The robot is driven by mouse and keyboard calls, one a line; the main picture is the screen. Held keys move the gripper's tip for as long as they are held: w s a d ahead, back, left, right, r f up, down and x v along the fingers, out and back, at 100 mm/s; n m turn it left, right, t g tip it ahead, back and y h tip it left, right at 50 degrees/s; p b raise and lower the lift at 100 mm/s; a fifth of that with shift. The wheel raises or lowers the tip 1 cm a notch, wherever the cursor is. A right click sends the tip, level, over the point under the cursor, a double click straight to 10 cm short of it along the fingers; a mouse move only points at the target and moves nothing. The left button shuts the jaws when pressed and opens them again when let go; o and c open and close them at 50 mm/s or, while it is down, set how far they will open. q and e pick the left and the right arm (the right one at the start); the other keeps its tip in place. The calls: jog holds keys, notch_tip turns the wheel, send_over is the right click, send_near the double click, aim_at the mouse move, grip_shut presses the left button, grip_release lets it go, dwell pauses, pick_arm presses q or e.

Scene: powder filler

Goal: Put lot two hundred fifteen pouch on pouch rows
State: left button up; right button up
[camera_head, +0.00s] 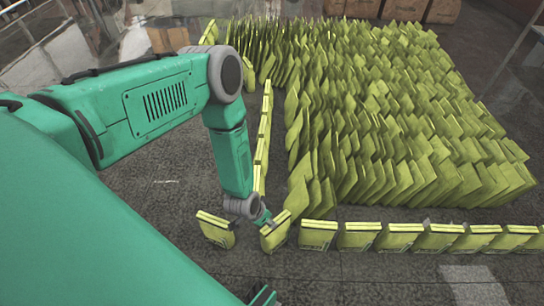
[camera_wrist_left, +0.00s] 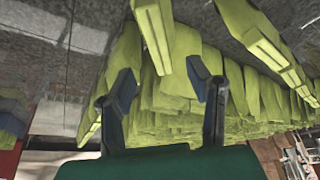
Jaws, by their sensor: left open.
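Yellow-green pouches stand in a front row (camera_head: 358,236) and a side line (camera_head: 262,140), beside a large block of leaning pouches (camera_head: 390,110). One tilted pouch (camera_head: 274,236) is at my left gripper (camera_head: 264,221), at the row's left end. Another pouch (camera_head: 216,231) stands apart to its left. In the left wrist view the gripper (camera_wrist_left: 160,85) has its two dark fingers spread, with a pouch (camera_wrist_left: 154,32) beyond and between the tips. I cannot tell whether they touch it. No lot number is legible.
Dark floor (camera_head: 160,210) is clear left of the side line, and a strip lies open in front of the row. Brown boxes (camera_head: 408,10) stand at the back. Neighbouring pouches are close to the left gripper on the right.

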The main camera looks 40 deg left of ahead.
pick_arm(q)
jog(key=shift+p+v, duration=0.35)
jog(key=shift+v, duration=0.85)
jog(key=s+r+n+g+y, duration=0.1)
jog(key=s+r+n+g, duration=0.1)
jog(key=s+r, duration=1.5)
jog(key=shift+s+g, duration=0.65)
jog(key=shift+g, duration=0.15)
